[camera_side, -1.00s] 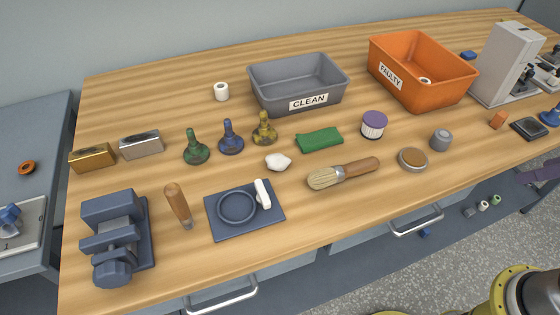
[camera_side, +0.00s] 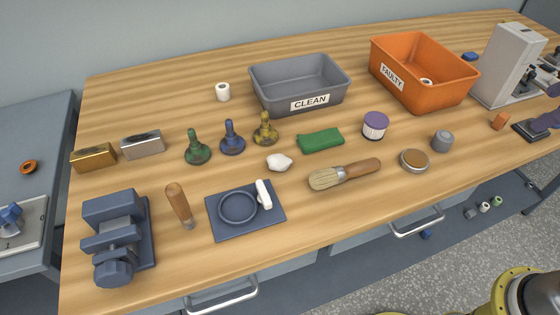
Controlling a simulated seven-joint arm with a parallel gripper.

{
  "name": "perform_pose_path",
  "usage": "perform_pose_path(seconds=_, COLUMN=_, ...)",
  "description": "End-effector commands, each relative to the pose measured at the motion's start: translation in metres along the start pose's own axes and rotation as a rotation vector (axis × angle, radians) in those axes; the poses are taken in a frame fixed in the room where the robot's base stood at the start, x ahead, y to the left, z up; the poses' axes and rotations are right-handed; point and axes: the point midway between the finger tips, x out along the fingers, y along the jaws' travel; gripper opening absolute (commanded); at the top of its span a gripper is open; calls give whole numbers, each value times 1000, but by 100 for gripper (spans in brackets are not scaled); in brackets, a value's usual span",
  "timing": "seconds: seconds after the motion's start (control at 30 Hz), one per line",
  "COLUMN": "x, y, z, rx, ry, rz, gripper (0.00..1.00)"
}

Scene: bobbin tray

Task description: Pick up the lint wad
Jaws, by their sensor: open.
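The lint wad (camera_side: 279,162) is a small white, lumpy piece lying on the wooden bench, near the middle of the side view. It is in front of the yellow and blue stemmed pieces and left of a green folded cloth (camera_side: 321,140). Nothing covers it.
A brush (camera_side: 344,174) lies right of the wad, and a blue plate with a ring (camera_side: 218,226) lies in front. Stemmed pieces (camera_side: 232,140) stand close behind. The grey CLEAN bin (camera_side: 265,98) and orange FAULTY bin (camera_side: 430,99) stand farther back.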

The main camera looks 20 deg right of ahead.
Motion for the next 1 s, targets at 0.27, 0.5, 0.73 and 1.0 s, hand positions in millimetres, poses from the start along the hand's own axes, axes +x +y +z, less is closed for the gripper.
perform_pose_path(seconds=0.27, x=-3, y=14, z=-114, rx=-352, ry=-46, rz=-88, gripper=88)
perform_pose_path(seconds=0.5, x=34, y=-3, z=-203, rx=-616, ry=-85, rz=-174, gripper=88)
perform_pose_path(seconds=0.73, x=97, y=-49, z=-271, rx=-829, ry=-127, rz=-260, gripper=88)
perform_pose_path(seconds=1.0, x=191, y=-131, z=-308, rx=-985, ry=-194, rz=-351, gripper=88)
